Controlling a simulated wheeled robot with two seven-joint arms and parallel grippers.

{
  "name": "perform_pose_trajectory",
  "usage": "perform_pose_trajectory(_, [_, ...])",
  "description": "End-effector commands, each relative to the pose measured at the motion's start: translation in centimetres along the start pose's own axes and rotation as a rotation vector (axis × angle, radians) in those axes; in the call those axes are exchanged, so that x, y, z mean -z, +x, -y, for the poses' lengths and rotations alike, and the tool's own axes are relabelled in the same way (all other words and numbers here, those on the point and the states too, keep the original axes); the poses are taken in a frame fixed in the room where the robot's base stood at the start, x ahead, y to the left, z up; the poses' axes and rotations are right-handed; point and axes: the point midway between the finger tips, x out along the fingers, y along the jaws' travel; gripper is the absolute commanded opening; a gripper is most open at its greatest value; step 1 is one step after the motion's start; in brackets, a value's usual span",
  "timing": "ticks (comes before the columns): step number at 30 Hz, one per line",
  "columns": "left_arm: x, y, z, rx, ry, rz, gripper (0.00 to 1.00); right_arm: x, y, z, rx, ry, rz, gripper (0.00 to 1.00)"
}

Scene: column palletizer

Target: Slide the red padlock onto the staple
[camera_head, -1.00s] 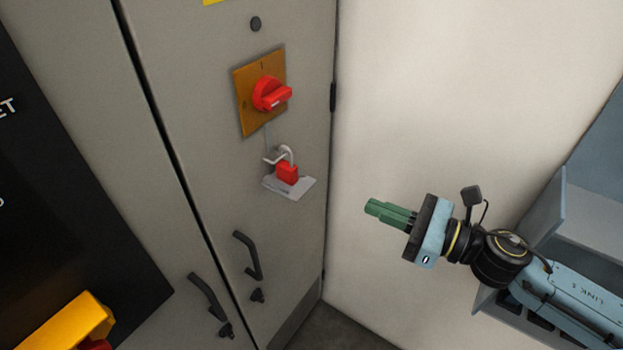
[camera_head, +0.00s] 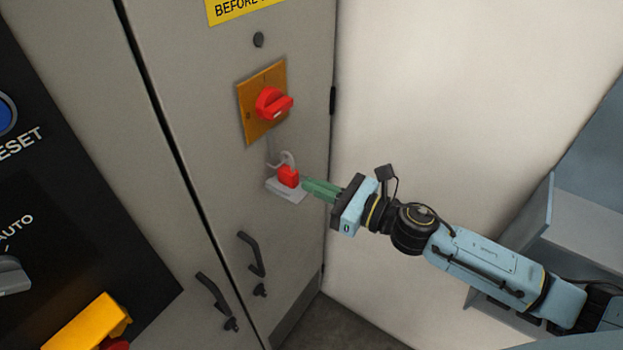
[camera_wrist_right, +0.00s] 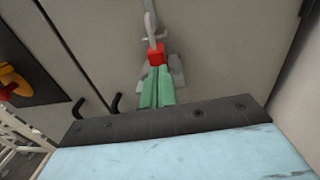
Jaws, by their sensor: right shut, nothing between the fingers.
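The red padlock (camera_head: 288,176) sits upright over a small grey shelf (camera_head: 286,191) on the cabinet door, below the red rotary switch. Its pale shackle (camera_head: 287,158) is up beside a thin light staple (camera_head: 275,161); I cannot tell whether the shackle passes through it. My right gripper (camera_head: 305,184) has its green fingers together, with the tips at or very near the padlock's right side. In the right wrist view the padlock (camera_wrist_right: 156,54) is just beyond the closed fingertips (camera_wrist_right: 157,78), with nothing between them. My left gripper is not in view.
The red switch (camera_head: 272,102) on its orange plate (camera_head: 258,118) is above the padlock. Dark door handles (camera_head: 250,253) are below. A black control panel (camera_head: 50,220) is at the left.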

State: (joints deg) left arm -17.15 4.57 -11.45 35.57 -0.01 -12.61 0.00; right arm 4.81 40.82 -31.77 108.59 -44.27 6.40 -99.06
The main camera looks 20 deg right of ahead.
Motion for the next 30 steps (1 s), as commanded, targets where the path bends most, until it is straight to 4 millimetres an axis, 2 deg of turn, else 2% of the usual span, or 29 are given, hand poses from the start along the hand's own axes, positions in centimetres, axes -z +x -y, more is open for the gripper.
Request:
perform_pose_trajectory(6, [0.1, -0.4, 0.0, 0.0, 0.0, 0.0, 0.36, 0.0, 1.2, 0.0, 0.0, 0.0, -0.001, 0.0])
perform_pose_trajectory(17, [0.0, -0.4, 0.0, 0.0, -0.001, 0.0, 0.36, 0.0, 1.4, 0.0, 0.0, 0.0, 0.0, 0.0])
perform_pose_trajectory(23, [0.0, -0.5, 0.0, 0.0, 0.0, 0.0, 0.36, 0.0, 3.0, 0.0, 0.0, -0.001, 0.001, 0.0])
perform_pose_trajectory(30, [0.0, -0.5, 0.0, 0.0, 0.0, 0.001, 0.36, 0.1, 3.0, 0.0, 0.0, 0.0, -0.001, 0.0])
